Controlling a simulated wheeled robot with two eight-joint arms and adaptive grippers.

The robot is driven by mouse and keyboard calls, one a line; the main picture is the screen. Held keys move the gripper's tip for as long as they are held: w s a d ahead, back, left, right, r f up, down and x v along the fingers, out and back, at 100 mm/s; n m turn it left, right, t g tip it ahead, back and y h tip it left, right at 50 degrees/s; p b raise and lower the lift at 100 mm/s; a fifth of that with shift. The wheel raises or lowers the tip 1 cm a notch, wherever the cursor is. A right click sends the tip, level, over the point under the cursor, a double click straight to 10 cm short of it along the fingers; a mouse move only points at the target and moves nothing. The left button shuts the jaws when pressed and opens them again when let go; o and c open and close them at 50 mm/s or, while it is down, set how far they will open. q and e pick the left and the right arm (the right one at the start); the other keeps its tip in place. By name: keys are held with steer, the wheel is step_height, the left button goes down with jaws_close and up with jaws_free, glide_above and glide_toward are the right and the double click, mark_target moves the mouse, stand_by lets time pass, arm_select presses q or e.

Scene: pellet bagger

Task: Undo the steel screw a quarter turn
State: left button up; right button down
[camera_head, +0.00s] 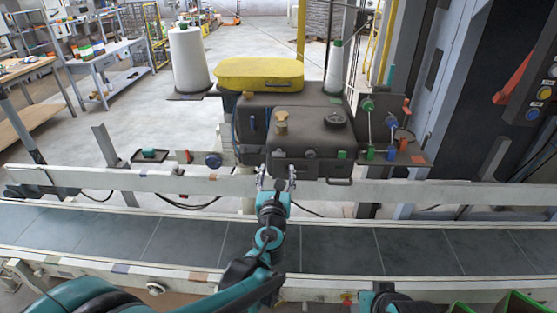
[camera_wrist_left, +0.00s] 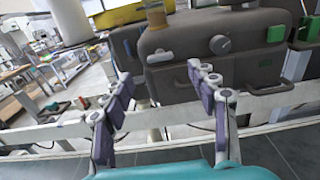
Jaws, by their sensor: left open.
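The dark grey machine box (camera_head: 262,140) stands behind the white rail. Its front face carries small grey round fittings, one at the left (camera_head: 281,154) and one at the right (camera_head: 310,154). In the left wrist view a grey round fitting with a raised bar (camera_wrist_left: 220,44) shows on that face; I cannot tell for sure whether it is the steel screw. My left gripper (camera_head: 277,180) is open and empty in front of the box's lower front. In its wrist view the two fingers (camera_wrist_left: 160,80) stand wide apart, below the fittings and touching none.
A white rail (camera_head: 400,193) runs between the conveyor belt (camera_head: 350,247) and the machine. A handle (camera_head: 339,182) juts from the box's lower right front. A brass knob (camera_head: 281,121), a black cap (camera_head: 336,118) and a yellow cover (camera_head: 259,73) are on top. Green and blue fittings (camera_head: 391,153) stand right.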

mark_target(278, 156)
arm_select(q)
steer(key=w+b, duration=0.1)
steer(key=w, duration=0.6)
steer(key=shift+w+b, duration=0.35)
steer(key=shift+b, duration=0.05)
steer(key=c, duration=1.2)
